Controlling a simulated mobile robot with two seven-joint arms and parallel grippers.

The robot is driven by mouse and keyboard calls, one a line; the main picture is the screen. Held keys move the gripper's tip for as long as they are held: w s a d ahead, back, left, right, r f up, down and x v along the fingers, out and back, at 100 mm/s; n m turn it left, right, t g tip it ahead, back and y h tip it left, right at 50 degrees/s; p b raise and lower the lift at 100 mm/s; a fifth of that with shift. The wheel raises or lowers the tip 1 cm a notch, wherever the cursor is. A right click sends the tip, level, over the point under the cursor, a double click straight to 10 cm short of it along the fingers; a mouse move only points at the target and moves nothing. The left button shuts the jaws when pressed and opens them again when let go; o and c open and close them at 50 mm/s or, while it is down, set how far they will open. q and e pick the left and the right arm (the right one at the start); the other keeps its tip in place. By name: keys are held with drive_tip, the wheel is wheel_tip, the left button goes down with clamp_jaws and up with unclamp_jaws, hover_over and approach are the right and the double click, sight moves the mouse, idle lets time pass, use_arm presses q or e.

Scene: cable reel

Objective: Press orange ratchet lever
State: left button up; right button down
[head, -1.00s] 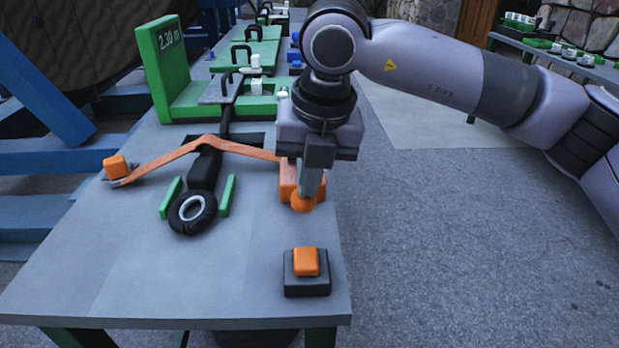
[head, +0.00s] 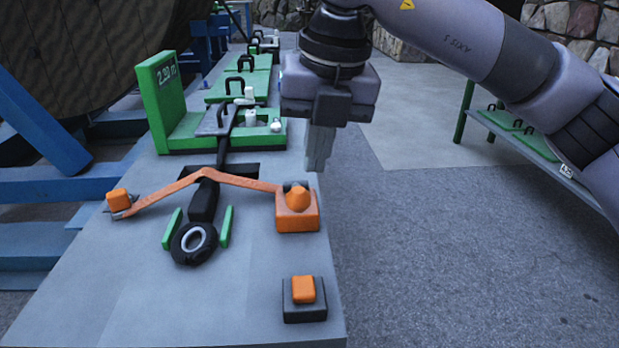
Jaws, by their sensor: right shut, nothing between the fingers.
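An orange housing (head: 297,222) with a rounded orange lever part (head: 297,196) on its top sits at the right edge of the grey table. I cannot tell for sure that this part is the ratchet lever. A long bent orange bar (head: 165,190) runs from it leftward to a small orange block (head: 118,200). My right gripper (head: 318,167) is shut and empty. It hangs above and slightly behind and right of the orange housing, apart from it. My left gripper is not in view.
A black base with an orange button (head: 304,289) stands at the table's front right. A black ring-shaped part (head: 194,243) lies between two green guides. A green gauge stand (head: 156,105) is behind. The front left of the table (head: 90,290) is clear.

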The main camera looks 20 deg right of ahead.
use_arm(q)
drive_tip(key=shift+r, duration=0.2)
use_arm(e)
drive_tip(key=shift+v, duration=1.25)
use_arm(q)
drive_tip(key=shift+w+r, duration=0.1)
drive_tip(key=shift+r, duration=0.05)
